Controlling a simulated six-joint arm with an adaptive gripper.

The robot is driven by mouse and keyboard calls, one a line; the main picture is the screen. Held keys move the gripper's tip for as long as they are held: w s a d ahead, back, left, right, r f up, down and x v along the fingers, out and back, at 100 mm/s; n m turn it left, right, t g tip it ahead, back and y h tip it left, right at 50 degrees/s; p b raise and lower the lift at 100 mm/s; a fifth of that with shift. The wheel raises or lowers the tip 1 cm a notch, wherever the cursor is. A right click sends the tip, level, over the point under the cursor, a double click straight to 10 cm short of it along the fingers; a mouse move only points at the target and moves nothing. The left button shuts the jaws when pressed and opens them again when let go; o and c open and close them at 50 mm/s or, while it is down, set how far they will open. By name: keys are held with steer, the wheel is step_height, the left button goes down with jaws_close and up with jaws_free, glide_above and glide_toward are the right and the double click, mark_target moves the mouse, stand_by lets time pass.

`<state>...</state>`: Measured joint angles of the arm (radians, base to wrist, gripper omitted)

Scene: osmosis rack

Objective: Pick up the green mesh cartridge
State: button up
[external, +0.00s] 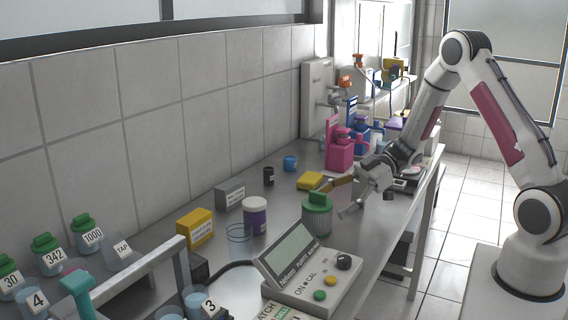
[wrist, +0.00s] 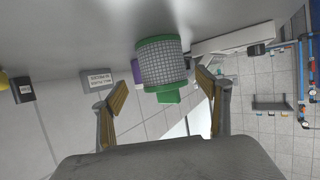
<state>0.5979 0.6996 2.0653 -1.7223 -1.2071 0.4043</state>
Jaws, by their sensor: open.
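The green mesh cartridge (external: 317,215) stands upright on the steel bench, with a green ribbed cap and a pale mesh body. In the wrist view the cartridge (wrist: 161,66) shows upside down, ahead of my gripper and roughly between the lines of its two fingers. My gripper (external: 346,197) is open, just right of the cartridge in the external view, with its fingers pointing towards it. In the wrist view my gripper (wrist: 163,103) has its tan-padded fingers spread wide, with nothing held.
A control box (external: 312,280) with a display stands in front of the cartridge. A purple-labelled jar (external: 255,216) and a yellow box (external: 195,229) stand to its left. Numbered beakers fill the front left.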

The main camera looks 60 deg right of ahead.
mark_target(317, 211)
steer(key=shift+a, duration=0.2)
steer(key=shift+x, duration=1.9)
steer(key=shift+w+a+f, duration=0.1)
steer(key=shift+w+a, duration=0.1)
steer(key=shift+a, duration=0.45)
steer(key=c, duration=1.2)
